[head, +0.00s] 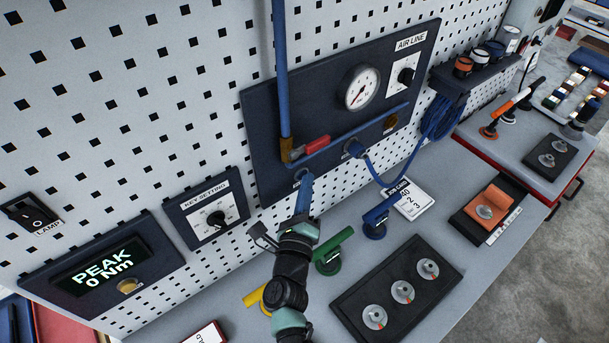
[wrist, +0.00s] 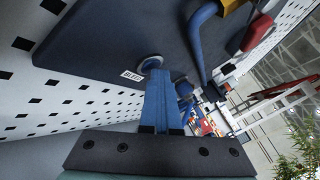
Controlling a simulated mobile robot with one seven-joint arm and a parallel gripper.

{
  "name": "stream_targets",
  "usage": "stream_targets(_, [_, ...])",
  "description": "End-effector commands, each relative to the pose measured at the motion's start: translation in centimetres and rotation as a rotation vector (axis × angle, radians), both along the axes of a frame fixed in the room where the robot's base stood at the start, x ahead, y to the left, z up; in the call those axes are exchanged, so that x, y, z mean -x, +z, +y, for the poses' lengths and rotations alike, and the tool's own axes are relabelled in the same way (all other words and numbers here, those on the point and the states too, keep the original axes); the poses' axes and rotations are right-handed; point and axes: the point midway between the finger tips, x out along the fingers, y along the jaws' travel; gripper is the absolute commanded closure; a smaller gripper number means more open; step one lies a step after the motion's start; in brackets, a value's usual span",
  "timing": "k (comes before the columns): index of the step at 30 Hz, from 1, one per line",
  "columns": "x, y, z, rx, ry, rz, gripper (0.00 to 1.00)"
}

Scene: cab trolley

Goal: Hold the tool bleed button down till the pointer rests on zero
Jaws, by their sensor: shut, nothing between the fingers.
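The dark air line panel (head: 262,120) hangs on the pegboard. Its round white pressure gauge (head: 359,88) faces out; its needle seems to point to the lower left, too small to read exactly. My gripper (head: 305,179) is at the panel's lower left, with its blue fingers shut and empty. In the wrist view its fingertips (wrist: 155,72) are at the pale ring (wrist: 150,61) of the bleed button, beside the small bleed label (wrist: 131,76). The fingertips cover the button, so I cannot tell whether it is pressed in.
A blue pipe (head: 282,70) and a red-handled valve (head: 317,144) sit close above my gripper. A green tool (head: 333,250) and a black tray (head: 436,253) lie near my arm.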

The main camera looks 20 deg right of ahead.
Motion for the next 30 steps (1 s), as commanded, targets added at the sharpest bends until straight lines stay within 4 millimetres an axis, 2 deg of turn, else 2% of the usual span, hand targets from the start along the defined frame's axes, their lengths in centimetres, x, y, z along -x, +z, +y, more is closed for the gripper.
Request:
stream_targets(22, [0.0, 0.0, 0.1, 0.0, 0.003, 0.0, 1.0])
stream_targets(30, [1.0, 0.0, -0.3, 0.0, 0.001, 0.0, 1.0])
